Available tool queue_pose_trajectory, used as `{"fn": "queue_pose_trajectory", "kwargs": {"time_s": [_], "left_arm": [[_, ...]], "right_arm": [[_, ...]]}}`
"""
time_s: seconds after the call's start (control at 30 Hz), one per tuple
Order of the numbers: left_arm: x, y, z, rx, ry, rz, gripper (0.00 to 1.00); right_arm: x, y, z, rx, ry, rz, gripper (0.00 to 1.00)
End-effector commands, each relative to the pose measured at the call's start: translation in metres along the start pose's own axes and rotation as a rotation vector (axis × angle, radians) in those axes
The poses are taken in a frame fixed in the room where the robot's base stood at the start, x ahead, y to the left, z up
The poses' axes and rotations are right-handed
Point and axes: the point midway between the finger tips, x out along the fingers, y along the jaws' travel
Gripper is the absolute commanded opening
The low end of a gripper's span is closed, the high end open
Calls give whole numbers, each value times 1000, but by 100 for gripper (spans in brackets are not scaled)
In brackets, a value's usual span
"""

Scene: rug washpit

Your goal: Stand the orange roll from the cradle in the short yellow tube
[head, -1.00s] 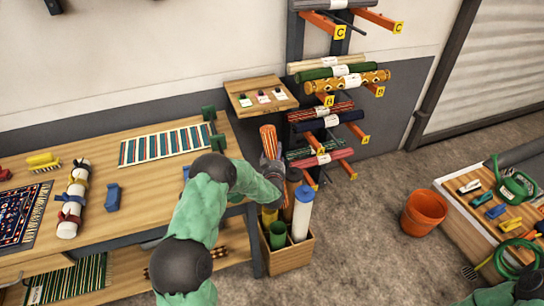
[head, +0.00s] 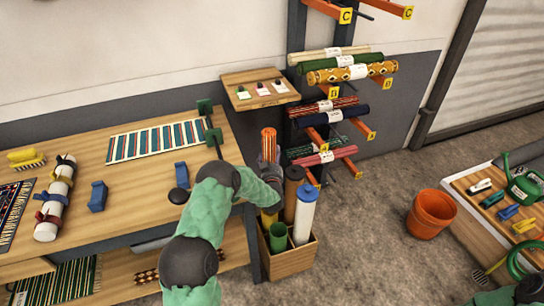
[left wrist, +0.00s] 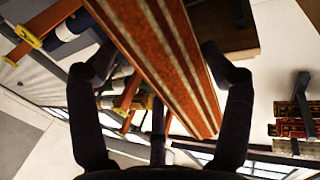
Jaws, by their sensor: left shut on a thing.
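The orange striped roll (head: 268,143) stands near upright in my left gripper (head: 270,172), which is shut on it. In the left wrist view the roll (left wrist: 165,60) passes between the two dark fingers (left wrist: 158,75). The short yellow tube (head: 269,217) is in the wooden box (head: 290,262), below my gripper and partly hidden by my left forearm. The roll's lower end is hidden, so I cannot tell its height above the tube. Two green stands (head: 214,137) at the bench's right end, seemingly the cradle, hold no roll. My right gripper is not in view.
The box also holds a green tube (head: 278,237), a brown tube (head: 293,188) and a tall white tube with a blue top (head: 304,212), close beside the yellow one. A rack with rolls (head: 335,115) stands behind. An orange bucket (head: 430,213) is on the floor at right.

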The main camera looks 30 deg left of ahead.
Motion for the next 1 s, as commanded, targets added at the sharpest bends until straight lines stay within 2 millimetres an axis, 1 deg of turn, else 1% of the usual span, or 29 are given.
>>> {"fn": "queue_pose_trajectory", "kwargs": {"time_s": [0.6,1.0], "left_arm": [[0,0,40,-1,5,-1,24],[1,0,67,-1,6,-1,24]], "right_arm": [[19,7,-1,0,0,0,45],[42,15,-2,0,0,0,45]]}}
